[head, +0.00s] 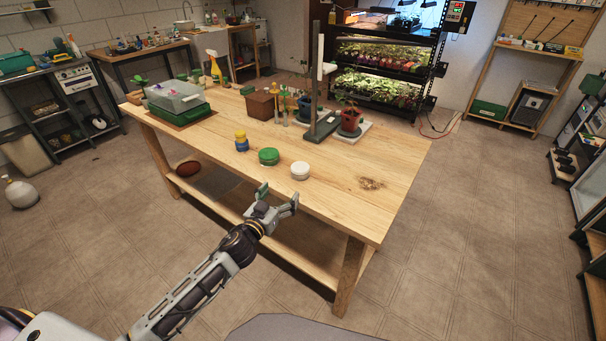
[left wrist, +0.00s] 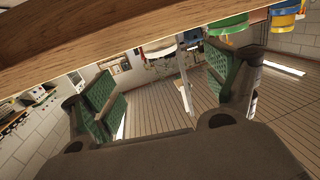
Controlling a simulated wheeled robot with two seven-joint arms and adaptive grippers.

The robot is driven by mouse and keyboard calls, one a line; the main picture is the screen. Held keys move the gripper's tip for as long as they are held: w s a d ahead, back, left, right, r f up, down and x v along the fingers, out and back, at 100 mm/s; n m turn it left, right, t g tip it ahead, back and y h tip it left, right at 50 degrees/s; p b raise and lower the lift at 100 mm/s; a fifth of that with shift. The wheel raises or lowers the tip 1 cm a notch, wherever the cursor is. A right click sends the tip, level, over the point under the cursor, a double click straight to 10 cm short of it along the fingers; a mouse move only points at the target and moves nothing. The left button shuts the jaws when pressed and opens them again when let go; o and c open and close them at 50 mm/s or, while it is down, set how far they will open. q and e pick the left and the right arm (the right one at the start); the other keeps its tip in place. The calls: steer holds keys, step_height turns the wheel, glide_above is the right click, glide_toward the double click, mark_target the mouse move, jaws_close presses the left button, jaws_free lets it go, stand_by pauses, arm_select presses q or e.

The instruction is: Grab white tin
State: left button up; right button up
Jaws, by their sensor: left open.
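The white tin (head: 300,171) is a short round tin standing near the front edge of the wooden table (head: 340,192). My left gripper (head: 278,197) is open and empty, just in front of the table's near edge, short of the tin and slightly to its left. In the left wrist view its green-padded fingers (left wrist: 168,92) are spread wide with nothing between them. That view appears upside down; the table edge (left wrist: 110,42) crosses its top, and a pale shape that looks like the white tin (left wrist: 158,46) is partly hidden by it. My right gripper is out of view.
A green-lidded tin (head: 268,157) stands just left of the white tin, with a blue and yellow tin (head: 241,141) beyond it. Spilled soil (head: 370,184) lies to the right. A grey stand (head: 321,128) and potted plant (head: 350,119) stand behind. The right table end is mostly clear.

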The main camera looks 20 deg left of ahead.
mark_target(296, 175)
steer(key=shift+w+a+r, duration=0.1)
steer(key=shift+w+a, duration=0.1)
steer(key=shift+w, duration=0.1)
arm_select(q)
steer(key=shift+w, duration=0.15)
steer(key=shift+w+d, duration=0.15)
steer(key=shift+w, duration=0.65)
steer(key=shift+w+d, duration=0.15)
steer(key=shift+w, duration=0.6)
steer(key=shift+w+f, duration=0.1)
steer(key=shift+w, duration=0.45)
steer(key=shift+w+d, duration=0.15)
steer(key=shift+w, duration=0.7)
steer(key=shift+w+d, duration=0.15)
steer(key=shift+w, duration=0.7)
steer(key=shift+w+f, duration=0.1)
steer(key=shift+w, duration=0.15)
steer(key=shift+w+d, duration=0.1)
steer(key=shift+w, duration=0.05)
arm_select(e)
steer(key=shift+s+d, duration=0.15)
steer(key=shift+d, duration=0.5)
